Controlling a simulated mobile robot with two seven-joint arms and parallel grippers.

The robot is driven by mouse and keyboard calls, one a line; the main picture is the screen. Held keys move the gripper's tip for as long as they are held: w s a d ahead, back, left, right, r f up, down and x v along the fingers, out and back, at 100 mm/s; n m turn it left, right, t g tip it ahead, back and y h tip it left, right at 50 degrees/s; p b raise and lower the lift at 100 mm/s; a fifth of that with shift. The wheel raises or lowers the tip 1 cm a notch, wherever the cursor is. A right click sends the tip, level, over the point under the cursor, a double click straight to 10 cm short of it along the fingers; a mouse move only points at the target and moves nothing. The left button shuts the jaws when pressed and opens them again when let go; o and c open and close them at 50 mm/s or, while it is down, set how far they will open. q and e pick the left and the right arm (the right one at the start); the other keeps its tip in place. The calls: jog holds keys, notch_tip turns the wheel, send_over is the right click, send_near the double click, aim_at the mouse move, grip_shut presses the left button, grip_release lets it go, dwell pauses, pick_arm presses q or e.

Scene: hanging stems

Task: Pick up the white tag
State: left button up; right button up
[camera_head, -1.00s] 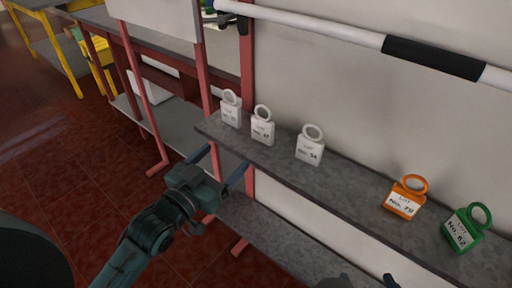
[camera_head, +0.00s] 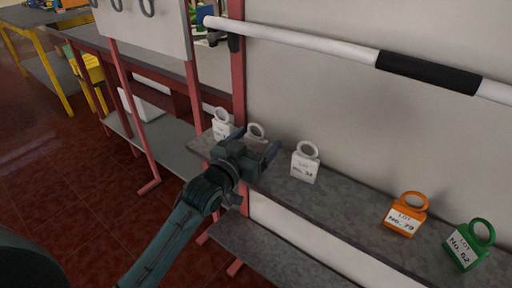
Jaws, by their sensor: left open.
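The right one (camera_head: 305,164) stands clear, with a printed lot label. My right gripper is not in view.
An orange tag (camera_head: 405,215) and a green tag (camera_head: 468,244) stand farther right on the shelf. A white rail with a black grip (camera_head: 428,72) runs along the wall above. Red posts (camera_head: 237,80) stand at the shelf's left end. A lower shelf (camera_head: 285,258) lies below.

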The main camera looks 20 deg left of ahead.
pick_arm(q)
jog(key=shift+w, duration=0.1)
jog(key=c, duration=1.2)
